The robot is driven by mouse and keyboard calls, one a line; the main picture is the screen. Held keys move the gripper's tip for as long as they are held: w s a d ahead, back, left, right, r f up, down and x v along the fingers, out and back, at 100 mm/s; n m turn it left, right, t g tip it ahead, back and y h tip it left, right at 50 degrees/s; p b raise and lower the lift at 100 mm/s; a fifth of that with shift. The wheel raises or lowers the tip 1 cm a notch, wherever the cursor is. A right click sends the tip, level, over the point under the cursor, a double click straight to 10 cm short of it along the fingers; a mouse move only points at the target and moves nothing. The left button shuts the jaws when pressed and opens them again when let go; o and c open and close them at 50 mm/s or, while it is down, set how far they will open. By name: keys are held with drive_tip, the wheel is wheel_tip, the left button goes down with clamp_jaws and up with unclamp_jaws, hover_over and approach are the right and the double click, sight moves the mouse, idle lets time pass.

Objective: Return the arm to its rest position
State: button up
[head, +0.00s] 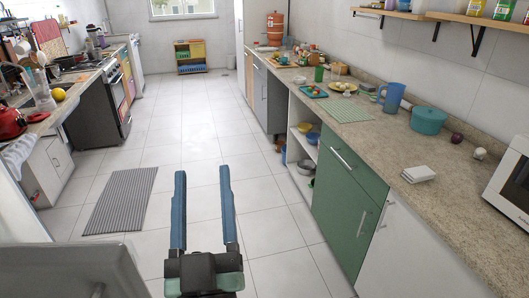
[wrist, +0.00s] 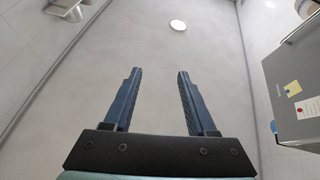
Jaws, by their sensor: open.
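My gripper (head: 203,208) is in the lower middle of the head view, over the tiled floor between the two counters. Its two long blue fingers are parallel and well apart, with nothing between them. In the wrist view my gripper (wrist: 156,88) is also open and empty. Behind the fingers there is a plain grey surface with a round white disc (wrist: 178,25), probably the ceiling and a lamp. No object touches the fingers.
A counter (head: 441,184) with a blue pitcher (head: 391,97), a teal pot (head: 429,120) and a green cabinet (head: 346,190) runs along the right. A stove (head: 103,105) and sink counter stand at left. A grey striped mat (head: 121,199) lies on the floor. The middle aisle is clear.

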drive_tip(key=d+r+t+h, duration=0.1)
drive_tip(key=d+r, duration=0.1)
drive_tip(key=r, duration=0.7)
drive_tip(key=s+d+r+m+t, duration=0.1)
drive_tip(key=d+r, duration=0.2)
drive_tip(key=r, duration=0.5)
drive_tip(key=shift+s+d+r+h+p, duration=0.15)
drive_tip(key=shift+d+r+h+p, duration=0.05)
drive_tip(key=shift+r+h+p, duration=0.2)
drive_tip(key=s+d+r+m+h, duration=0.1)
drive_tip(key=r, duration=0.2)
drive_tip(key=s+d+r+t+h, duration=0.1)
drive_tip(key=s+d+r, duration=0.1)
drive_tip(key=r, duration=0.1)
drive_tip(key=s+d+r+m+t+h, duration=0.1)
drive_tip(key=s+r, duration=0.1)
drive_tip(key=r, duration=0.2)
drive_tip(key=shift+d+m, duration=0.15)
drive_tip(key=shift+m, duration=0.15)
drive_tip(key=shift+c, duration=0.2)
